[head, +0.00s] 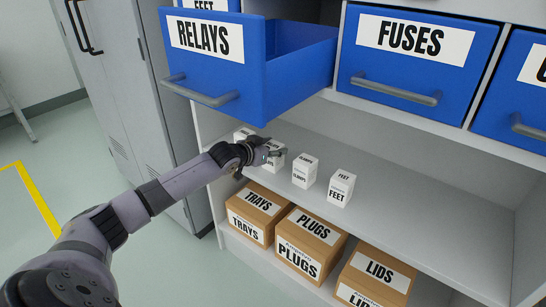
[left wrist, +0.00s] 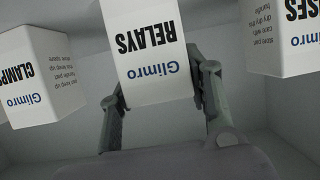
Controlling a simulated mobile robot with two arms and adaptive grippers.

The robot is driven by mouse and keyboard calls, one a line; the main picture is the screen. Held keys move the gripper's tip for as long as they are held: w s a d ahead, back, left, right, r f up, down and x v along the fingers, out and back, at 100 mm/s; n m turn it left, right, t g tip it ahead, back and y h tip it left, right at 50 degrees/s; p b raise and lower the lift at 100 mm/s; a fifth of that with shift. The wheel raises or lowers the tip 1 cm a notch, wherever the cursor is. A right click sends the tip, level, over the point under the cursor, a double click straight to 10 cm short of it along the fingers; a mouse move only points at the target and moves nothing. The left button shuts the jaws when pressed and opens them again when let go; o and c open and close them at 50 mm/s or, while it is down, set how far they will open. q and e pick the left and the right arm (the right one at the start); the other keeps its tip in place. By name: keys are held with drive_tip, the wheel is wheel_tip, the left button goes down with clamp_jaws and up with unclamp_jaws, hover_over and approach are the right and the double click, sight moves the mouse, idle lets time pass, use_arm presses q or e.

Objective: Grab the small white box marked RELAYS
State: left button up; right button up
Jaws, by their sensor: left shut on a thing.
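The small white box marked RELAYS (left wrist: 148,55) is between the two fingers of my left gripper (left wrist: 158,92) in the left wrist view. The fingers are shut on its sides. In the head view my left gripper (head: 274,152) is at the shelf under the open blue drawer, and the box (head: 276,163) shows only partly behind and below the fingers. I cannot tell whether it touches the shelf. My right gripper is not in view.
White boxes marked CLAMPS (head: 305,172) and FEET (head: 340,188) stand to the right on the grey shelf (head: 430,210). Another white box (head: 243,133) stands left, partly hidden. The open blue RELAYS drawer (head: 290,75) overhangs the gripper. Cardboard boxes sit below. The shelf's right side is clear.

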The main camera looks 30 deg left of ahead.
use_arm(q)
drive_tip(key=c, duration=0.4)
drive_tip(key=shift+r, duration=0.1)
